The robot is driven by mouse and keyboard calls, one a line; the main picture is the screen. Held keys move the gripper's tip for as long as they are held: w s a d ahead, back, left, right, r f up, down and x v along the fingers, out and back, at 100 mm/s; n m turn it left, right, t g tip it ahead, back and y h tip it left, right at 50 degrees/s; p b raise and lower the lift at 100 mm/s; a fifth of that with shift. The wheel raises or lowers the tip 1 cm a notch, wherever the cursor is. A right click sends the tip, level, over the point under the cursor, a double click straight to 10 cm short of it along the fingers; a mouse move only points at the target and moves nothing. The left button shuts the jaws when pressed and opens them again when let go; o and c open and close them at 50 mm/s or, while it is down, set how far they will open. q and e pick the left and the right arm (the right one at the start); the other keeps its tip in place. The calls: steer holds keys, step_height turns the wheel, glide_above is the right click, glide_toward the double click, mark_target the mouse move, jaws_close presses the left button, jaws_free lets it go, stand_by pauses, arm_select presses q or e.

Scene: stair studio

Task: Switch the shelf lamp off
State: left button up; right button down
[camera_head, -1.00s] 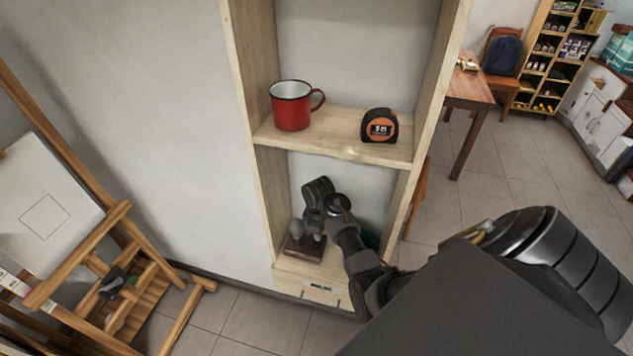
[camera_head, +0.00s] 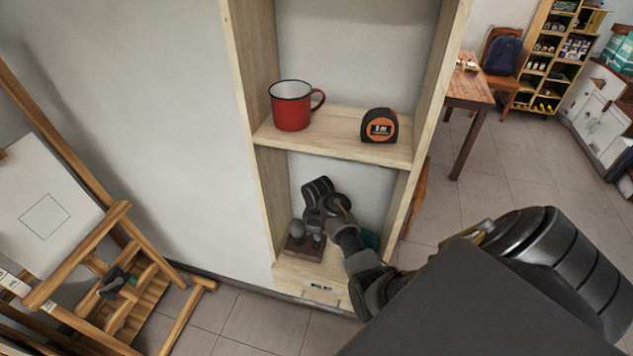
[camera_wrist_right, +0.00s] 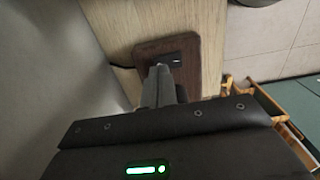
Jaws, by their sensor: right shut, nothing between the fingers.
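The lamp's brown wooden base (camera_head: 297,250) stands in the lower shelf compartment. My right gripper (camera_head: 318,238) reaches in from the right and points down over it. Its arm and wrist hide much of that compartment, and I cannot clearly make out the lamp's upper part or any glow. In the right wrist view, the base (camera_wrist_right: 187,48) lies on pale wood with a small dark switch (camera_wrist_right: 176,61) on top. The shut, empty right fingers (camera_wrist_right: 163,72) end right beside the switch; I cannot tell whether they touch it. My left gripper is not in view.
A red mug (camera_head: 291,110) and a tape measure (camera_head: 380,126) stand on the shelf board (camera_head: 335,143) above my right wrist. The shelf's side panels flank my arm. A teal object (camera_head: 371,239) is partly hidden behind it. An easel (camera_head: 120,225) stands at the left.

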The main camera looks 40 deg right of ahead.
steer(key=shift+f+b, duration=0.4)
steer(key=shift+f, duration=0.5)
stand_by(0.5)
step_height(320, 180, up, 3)
steer(key=shift+f+p, duration=0.2)
steer(key=shift+p, duration=0.85)
steer(key=shift+r, duration=2.25)
